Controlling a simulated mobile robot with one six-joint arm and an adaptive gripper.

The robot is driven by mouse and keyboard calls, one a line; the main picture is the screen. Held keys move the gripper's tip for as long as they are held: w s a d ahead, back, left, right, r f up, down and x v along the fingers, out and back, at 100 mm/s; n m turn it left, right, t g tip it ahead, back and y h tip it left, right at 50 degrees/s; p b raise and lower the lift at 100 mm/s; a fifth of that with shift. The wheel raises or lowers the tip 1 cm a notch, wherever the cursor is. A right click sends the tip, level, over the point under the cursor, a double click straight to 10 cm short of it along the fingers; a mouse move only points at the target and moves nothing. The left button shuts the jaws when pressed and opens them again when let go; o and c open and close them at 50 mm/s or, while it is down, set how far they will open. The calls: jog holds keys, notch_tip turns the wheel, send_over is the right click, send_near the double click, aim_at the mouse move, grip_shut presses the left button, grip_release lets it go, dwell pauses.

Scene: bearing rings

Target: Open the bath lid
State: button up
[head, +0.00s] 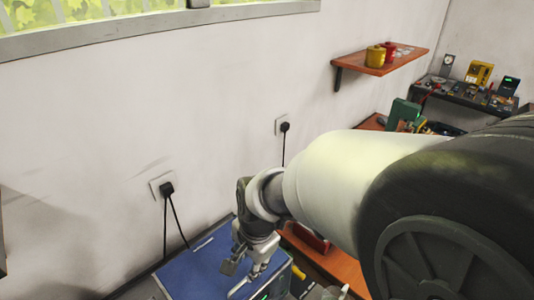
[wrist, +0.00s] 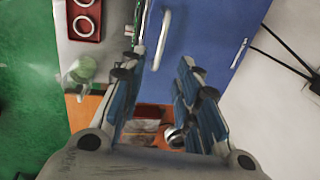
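The bath has a blue lid (head: 195,272) at the bottom of the head view, and it looks flat and shut. The lid fills the upper middle of the wrist view (wrist: 205,35). A pale bar handle (wrist: 163,38) stands on the lid. My gripper (head: 243,273) is over the lid's right part in the head view. In the wrist view its two fingers (wrist: 161,62) are spread apart with nothing between them. The handle lies just beyond the fingertips, roughly in line with the gap. I cannot tell the height between fingertips and handle.
A red tray with pale rings (wrist: 86,18) and a greenish glass (wrist: 80,70) stand beside the bath. An orange bench top (wrist: 85,112) holds other items. The wall (head: 110,110) with black cables (wrist: 280,62) is close behind. An orange shelf (head: 380,62) hangs further right.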

jog(key=f, duration=0.3)
jog(key=w+a+f+b, duration=0.1)
jog(key=f, duration=0.5)
jog(key=shift+w+a+f+b, duration=0.15)
jog(key=shift+b, duration=0.2)
jog(key=shift+c, duration=0.2)
grip_shut()
